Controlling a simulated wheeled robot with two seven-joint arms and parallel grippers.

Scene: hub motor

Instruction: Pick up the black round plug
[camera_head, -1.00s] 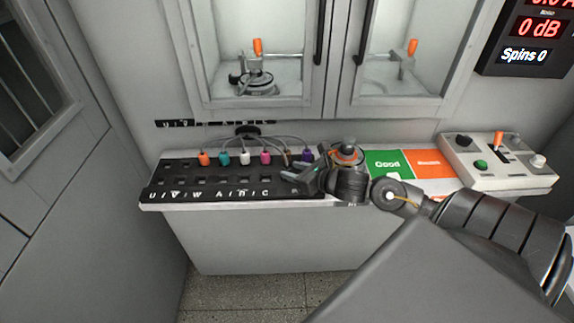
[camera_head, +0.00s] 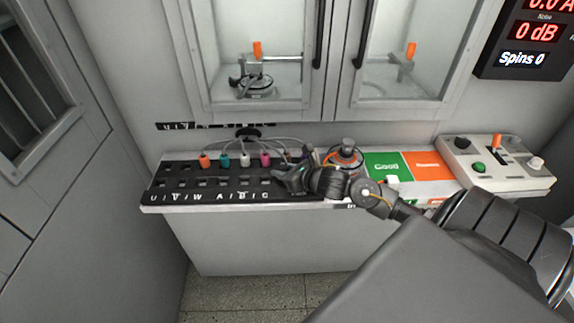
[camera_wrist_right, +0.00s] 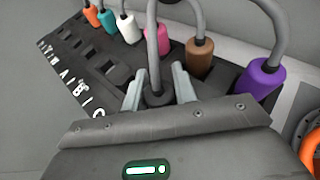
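The black round plug (camera_wrist_right: 157,96), with a grey cable rising from it, stands at the black socket board (camera_head: 215,188). It shows between the fingers of my right gripper (camera_wrist_right: 158,90) in the right wrist view. The fingers are apart, one on each side of the plug, with what looks like a small gap. The plug's lower end is hidden by the gripper body. In the head view my right gripper (camera_head: 281,177) is over the right part of the board and hides the plug. My left gripper is not in view.
Coloured plugs stand in a row behind: orange (camera_wrist_right: 93,16), teal (camera_wrist_right: 106,20), white (camera_wrist_right: 127,28), pink (camera_wrist_right: 158,44), brown (camera_wrist_right: 200,58) and purple (camera_wrist_right: 261,80). Their cables arch close to the gripper. A round orange-rimmed device (camera_head: 343,155) and a control box (camera_head: 495,165) are to the right.

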